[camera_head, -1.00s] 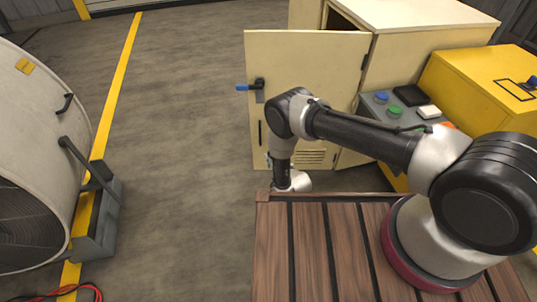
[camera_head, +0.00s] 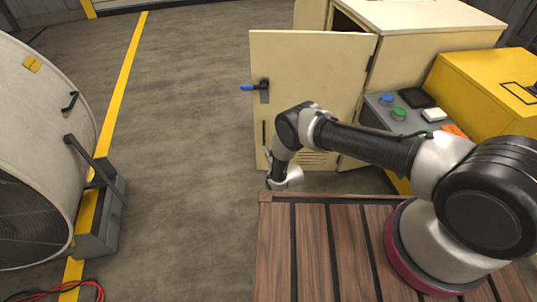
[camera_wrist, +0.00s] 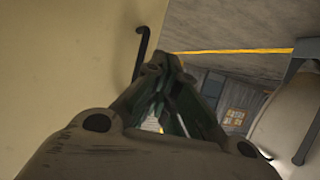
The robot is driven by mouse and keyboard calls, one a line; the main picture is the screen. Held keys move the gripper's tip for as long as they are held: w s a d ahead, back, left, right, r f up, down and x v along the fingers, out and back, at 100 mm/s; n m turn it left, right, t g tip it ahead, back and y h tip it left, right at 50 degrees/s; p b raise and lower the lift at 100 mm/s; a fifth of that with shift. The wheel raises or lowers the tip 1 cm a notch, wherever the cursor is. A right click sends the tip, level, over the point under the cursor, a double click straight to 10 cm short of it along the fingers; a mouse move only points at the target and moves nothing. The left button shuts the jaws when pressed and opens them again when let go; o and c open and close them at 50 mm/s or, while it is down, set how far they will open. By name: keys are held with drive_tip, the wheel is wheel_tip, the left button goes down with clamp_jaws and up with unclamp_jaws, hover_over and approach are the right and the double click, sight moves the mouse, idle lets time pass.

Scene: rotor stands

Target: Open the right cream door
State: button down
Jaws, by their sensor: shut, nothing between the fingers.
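The cream door (camera_head: 320,75) stands swung open to the left of its cream cabinet (camera_head: 425,45). A blue-tipped latch handle (camera_head: 250,87) sits near its free left edge, with a dark vertical bar pull below it. My gripper (camera_head: 268,158) is low by the door's free edge, partly hidden by my wrist. In the wrist view, my gripper (camera_wrist: 165,65) is shut and empty. The door (camera_wrist: 65,60) fills the left there, with the black bar pull (camera_wrist: 142,50) just beyond the fingers. I cannot tell whether the fingers touch the door.
A large round fan (camera_head: 50,130) stands at the left on a grey base. A grey control box (camera_head: 405,115) with buttons and a yellow box (camera_head: 485,90) stand right of the door. Open floor (camera_head: 185,120) lies between fan and door.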

drive_tip(key=c, duration=1.8)
unclamp_jaws()
drive_tip(key=shift+o, duration=0.2)
drive_tip(key=v, duration=1.2)
